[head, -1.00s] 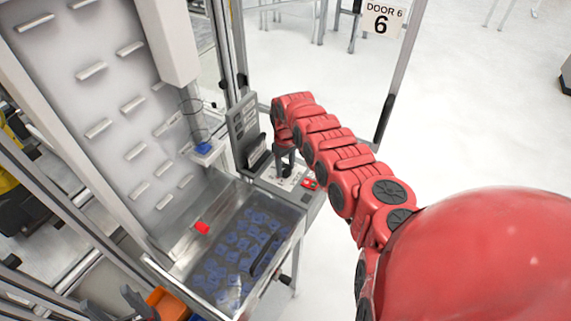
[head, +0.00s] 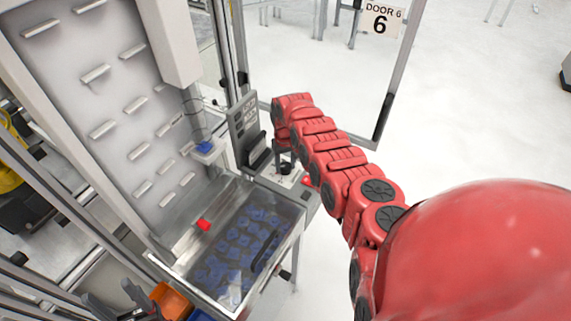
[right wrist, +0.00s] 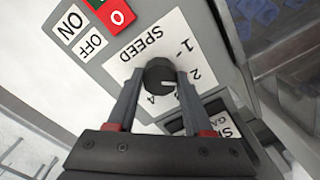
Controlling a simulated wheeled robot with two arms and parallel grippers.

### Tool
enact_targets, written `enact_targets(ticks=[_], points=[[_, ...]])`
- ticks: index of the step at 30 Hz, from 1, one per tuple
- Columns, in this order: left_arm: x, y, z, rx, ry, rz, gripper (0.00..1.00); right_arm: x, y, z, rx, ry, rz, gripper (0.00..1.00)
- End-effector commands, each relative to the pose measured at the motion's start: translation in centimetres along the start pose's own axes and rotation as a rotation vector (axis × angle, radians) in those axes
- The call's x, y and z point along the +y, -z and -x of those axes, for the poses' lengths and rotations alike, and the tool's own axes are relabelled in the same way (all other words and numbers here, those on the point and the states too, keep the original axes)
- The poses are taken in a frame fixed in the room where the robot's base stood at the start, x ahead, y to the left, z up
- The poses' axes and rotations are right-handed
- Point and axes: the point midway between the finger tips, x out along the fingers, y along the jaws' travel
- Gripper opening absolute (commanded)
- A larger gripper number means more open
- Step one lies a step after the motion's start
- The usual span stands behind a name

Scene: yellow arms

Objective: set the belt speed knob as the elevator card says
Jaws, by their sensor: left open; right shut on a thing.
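The black belt speed knob (right wrist: 160,76) sits on a white plate (right wrist: 138,55) marked SPEED, with 1, 2 and 4 visible around it, upside down in the right wrist view. Its white mark points right, a little below the 2; a 3 is not readable. My right gripper (right wrist: 163,85) is shut on the knob, one finger on each side; it also shows at the control box in the head view (head: 284,158). My left gripper (head: 120,301) is open and empty at the bottom left. I cannot make out an elevator card's text.
Red and green OFF and ON buttons (right wrist: 117,14) are beside the speed plate. A clear-topped bin (head: 195,268) of blue parts stands below the inclined elevator (head: 100,85). An orange bin (head: 172,300) is near my left gripper. Open floor lies right.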

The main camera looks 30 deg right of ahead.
Motion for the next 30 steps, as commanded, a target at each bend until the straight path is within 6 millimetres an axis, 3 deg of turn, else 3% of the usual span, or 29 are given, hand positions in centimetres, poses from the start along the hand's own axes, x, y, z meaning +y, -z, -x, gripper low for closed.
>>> enact_targets(ticks=[3,4,9,20,26,30], points=[[0.0,0.0,0.0,0.000,0.000,0.000,0.61,0.0,0.0,-0.1,0.000,0.000,0.001,0.00],[0.0,0.0,0.0,0.000,0.000,0.000,0.61,0.0,0.0,-0.1,0.000,0.000,0.001,0.55],[0.0,0.0,0.0,0.000,0.000,0.000,0.61,0.0,0.0,0.0,0.000,0.000,0.001,0.81],[0.0,0.0,-0.1,0.000,0.000,0.000,0.61,0.1,0.0,0.4,0.001,0.000,0.000,0.81],[0.0,0.1,-0.3,0.000,0.000,0.000,0.61,0.2,0.1,3.2,0.004,0.001,-0.002,0.81],[0.0,-0.2,0.9,0.000,0.000,0.000,0.61,0.1,0.2,5.8,0.009,0.002,-0.001,0.81]])
